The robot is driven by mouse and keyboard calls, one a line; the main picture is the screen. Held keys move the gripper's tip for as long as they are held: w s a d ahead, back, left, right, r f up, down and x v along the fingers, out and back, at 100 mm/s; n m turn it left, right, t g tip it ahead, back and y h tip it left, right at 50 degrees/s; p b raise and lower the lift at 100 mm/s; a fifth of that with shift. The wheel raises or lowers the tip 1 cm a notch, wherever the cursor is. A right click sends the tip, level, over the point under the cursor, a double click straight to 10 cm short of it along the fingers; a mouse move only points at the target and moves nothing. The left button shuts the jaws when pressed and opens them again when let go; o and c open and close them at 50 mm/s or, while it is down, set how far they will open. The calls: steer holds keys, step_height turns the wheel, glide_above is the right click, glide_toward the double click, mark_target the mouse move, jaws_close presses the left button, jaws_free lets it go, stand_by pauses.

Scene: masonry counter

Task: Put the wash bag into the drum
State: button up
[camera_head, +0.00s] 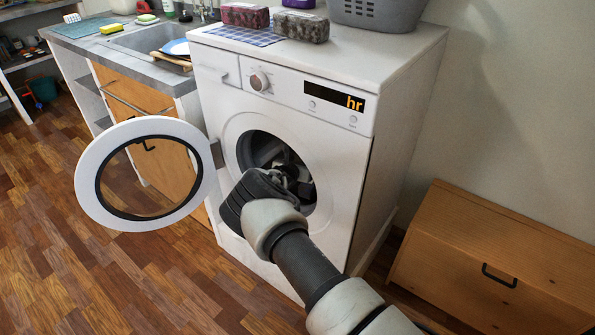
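The white washing machine (340,148) stands in the middle with its round door (90,190) swung wide open to the left. The dark drum (257,148) shows through the round opening. My gripper (287,172) is at the opening, and its front end reaches into it. The dark gripper body covers the lower left of the opening. I cannot make out the fingers against the dark drum, nor whether they hold anything. I cannot clearly identify a wash bag; a red speckled block-shaped thing (245,15) and a dark grey speckled one (302,25) lie on the machine's top.
A grey basket (378,14) and a blue checked cloth (232,36) are also on the machine. A sink counter (95,48) stands at the left. A wooden cabinet (480,250) stands at the right. The wooden floor (60,270) at the lower left is clear.

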steer(key=s+a+r+p, duration=0.1)
steer(key=s+a+p, duration=0.1)
steer(key=s, duration=0.5)
steer(key=s+a+r+p, duration=0.1)
steer(key=s+a+p, duration=0.2)
steer(key=s, duration=0.5)
steer(key=shift+a+p, duration=0.35)
steer(key=shift+p, duration=0.1)
